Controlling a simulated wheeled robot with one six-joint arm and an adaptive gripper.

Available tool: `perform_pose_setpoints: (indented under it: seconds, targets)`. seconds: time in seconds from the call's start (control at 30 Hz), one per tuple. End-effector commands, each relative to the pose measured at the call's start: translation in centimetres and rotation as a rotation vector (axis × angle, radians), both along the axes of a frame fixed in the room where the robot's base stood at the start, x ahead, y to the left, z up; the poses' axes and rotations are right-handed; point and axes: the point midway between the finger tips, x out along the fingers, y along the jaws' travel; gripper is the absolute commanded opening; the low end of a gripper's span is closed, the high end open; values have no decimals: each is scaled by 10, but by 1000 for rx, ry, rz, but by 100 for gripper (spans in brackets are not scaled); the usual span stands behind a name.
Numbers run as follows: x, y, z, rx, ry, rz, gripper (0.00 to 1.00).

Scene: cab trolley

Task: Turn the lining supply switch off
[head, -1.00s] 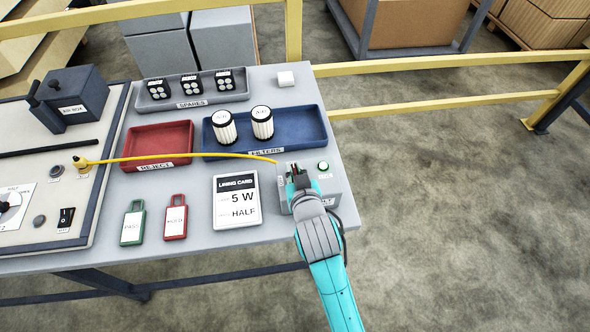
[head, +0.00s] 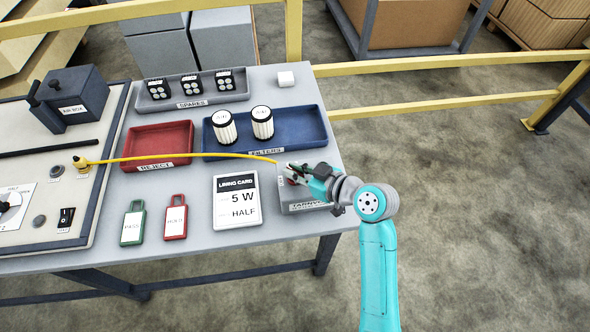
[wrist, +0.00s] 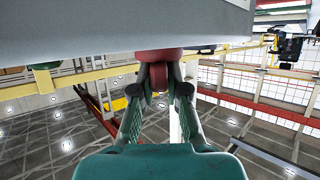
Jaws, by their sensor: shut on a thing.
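My gripper (head: 287,172) reaches in from the right over a grey box (head: 300,208) at the right end of the table. In the wrist view my gripper (wrist: 158,88) has both fingers closed on a red knob-like part (wrist: 160,72), which sits against a grey surface (wrist: 100,30). Only a little red shows between the fingers in the head view, and I cannot read a label that names it. A black rocker switch (head: 66,217) is on the panel at the far left.
A yellow cable (head: 190,156) ends close to my fingertips. The lining card (head: 237,202) lies left of the box. The blue filter tray (head: 290,129) with two filters is behind it. A yellow rail (head: 440,102) runs behind; the floor to the right is clear.

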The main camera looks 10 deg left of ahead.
Motion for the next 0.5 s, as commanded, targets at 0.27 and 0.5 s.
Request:
perform_pose_setpoints:
  seconds: [0.27, 0.5]
  targets:
    - [1, 0, -1, -1, 2, 133, 0]
    - [0, 0, -1, -3, 2, 178, 0]
